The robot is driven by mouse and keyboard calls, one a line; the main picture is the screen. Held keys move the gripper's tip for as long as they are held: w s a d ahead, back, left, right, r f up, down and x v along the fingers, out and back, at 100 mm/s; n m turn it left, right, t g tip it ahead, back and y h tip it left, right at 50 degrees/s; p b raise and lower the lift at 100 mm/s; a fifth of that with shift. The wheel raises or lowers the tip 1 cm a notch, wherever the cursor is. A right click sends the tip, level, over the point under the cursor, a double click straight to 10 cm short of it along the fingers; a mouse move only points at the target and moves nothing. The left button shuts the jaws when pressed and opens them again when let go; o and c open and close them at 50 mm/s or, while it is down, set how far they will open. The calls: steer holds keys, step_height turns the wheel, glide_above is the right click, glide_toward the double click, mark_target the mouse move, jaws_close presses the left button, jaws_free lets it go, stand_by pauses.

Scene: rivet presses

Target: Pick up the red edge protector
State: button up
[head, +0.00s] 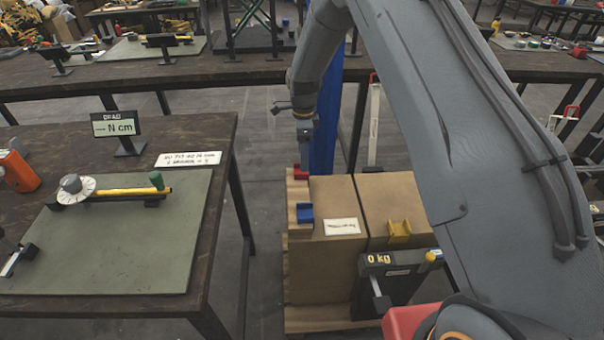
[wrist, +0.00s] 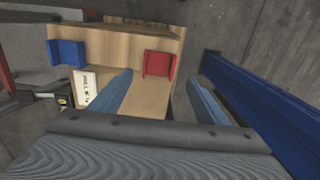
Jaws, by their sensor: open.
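The red edge protector (head: 301,173) sits on the far left top edge of the cardboard boxes (head: 336,190). My gripper (wrist: 160,82) is open and empty, with blue-grey fingers apart. In the head view my gripper (head: 304,150) points down just above the red protector, and its fingers are hard to make out. I cannot tell the exact gap between them.
A blue edge protector (head: 304,213) and a yellow one (head: 399,231) sit on the same boxes. A blue post (head: 326,130) stands close behind my gripper. A scale display reading 0 kg (head: 400,272) is in front. A workbench (head: 222,180) stands to the left.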

mark_target(301, 175)
steer(key=f+p, duration=0.1)
steer(key=f, duration=0.2)
steer(key=shift+s+a+f+p, duration=0.2)
steer(key=shift+f+p, duration=0.15)
steer(key=shift+f, duration=0.8)
steer(key=c, duration=1.1)
steer(key=shift+c, duration=0.2)
steer(key=shift+r, duration=0.15)
